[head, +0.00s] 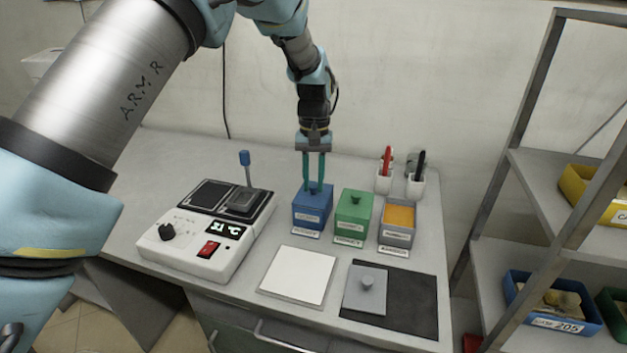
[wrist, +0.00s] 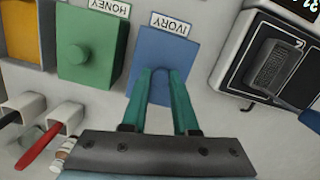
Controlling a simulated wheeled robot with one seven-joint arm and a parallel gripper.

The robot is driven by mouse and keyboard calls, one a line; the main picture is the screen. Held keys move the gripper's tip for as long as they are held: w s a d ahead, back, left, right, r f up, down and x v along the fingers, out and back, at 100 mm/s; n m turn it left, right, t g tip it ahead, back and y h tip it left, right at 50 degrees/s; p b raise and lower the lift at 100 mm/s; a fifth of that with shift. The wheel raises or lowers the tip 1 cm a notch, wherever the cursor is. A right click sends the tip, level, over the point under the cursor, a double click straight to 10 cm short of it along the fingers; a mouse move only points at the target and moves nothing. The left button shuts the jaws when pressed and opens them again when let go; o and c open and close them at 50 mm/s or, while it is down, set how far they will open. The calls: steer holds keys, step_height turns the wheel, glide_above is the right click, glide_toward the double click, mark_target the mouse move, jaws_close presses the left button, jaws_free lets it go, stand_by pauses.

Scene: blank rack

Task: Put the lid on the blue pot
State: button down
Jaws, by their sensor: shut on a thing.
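The blue pot (head: 311,215) stands on the bench behind a label plate, left of the green pot. A flat blue lid (head: 299,195) covers its top and looks level; I cannot tell whether it is fully seated. My gripper (head: 314,189) reaches down from above with its green fingers shut on the lid's knob, which the fingers hide. In the wrist view, my gripper (wrist: 164,72) is over the middle of the blue lid (wrist: 146,52), next to the IVORY label.
The lidded green pot (head: 352,216) and open grey pot (head: 398,235) with orange contents stand close on the right. A grey lid (head: 358,300) lies on a dark mat (head: 415,305). A white pad (head: 298,276) is in front; a heater device (head: 190,255) stands left.

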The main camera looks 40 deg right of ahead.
steer(key=shift+f, duration=0.15)
steer(key=c, duration=0.6)
jaws_free()
steer(key=shift+o, duration=0.3)
steer(key=o, duration=0.4)
steer(key=shift+r+p, duration=2.65)
steer(key=shift+r, duration=0.9)
